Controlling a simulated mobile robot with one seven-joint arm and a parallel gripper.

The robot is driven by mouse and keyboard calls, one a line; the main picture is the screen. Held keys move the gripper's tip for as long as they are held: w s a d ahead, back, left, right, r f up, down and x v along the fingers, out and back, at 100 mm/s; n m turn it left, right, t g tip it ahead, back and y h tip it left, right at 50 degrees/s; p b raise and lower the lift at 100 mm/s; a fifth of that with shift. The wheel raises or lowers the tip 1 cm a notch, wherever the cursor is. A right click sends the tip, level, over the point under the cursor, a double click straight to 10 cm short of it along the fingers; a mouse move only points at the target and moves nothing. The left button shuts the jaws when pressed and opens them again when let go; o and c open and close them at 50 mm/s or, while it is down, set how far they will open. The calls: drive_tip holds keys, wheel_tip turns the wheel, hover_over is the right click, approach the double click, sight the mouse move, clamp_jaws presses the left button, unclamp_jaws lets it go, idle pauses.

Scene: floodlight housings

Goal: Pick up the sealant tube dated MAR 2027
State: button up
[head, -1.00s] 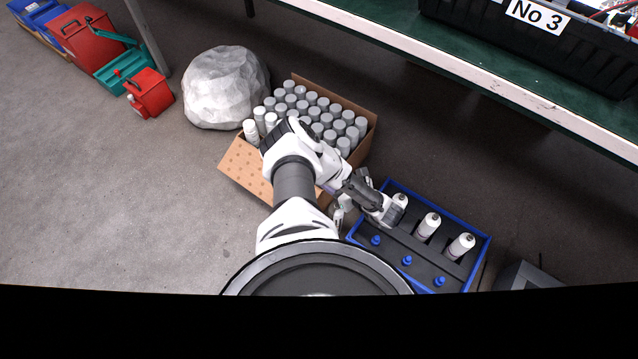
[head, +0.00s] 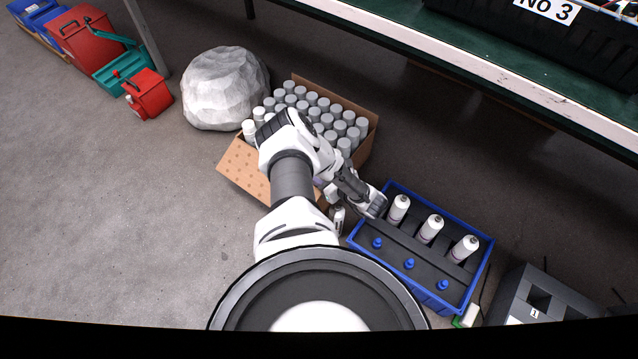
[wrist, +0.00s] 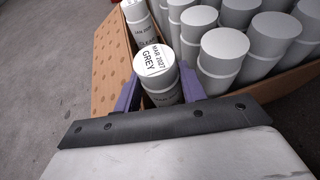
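A white tube with a grey-white top reading "MAR 2027 GREY" (wrist: 154,62) stands upright between my gripper's two purple fingers in the wrist view. My gripper (wrist: 158,88) is open around it, with one finger close along each side; any contact is hard to make out. In the head view a white tube (head: 338,219) shows just below my wrist, by the near corner of the cardboard box (head: 362,146). My arm hides most of the gripper there. Another labelled white tube (wrist: 141,22) stands behind, its date too small to read surely.
The box is packed with grey-capped tubes (wrist: 257,40), close to the right finger. Its perforated flap (wrist: 112,62) lies at the left. A blue crate (head: 447,305) with white tubes stands to the right, a pale boulder (head: 225,88) behind left, a green bench (head: 480,45) at the back.

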clamp_jaws()
drive_tip(key=shift+r, duration=0.1)
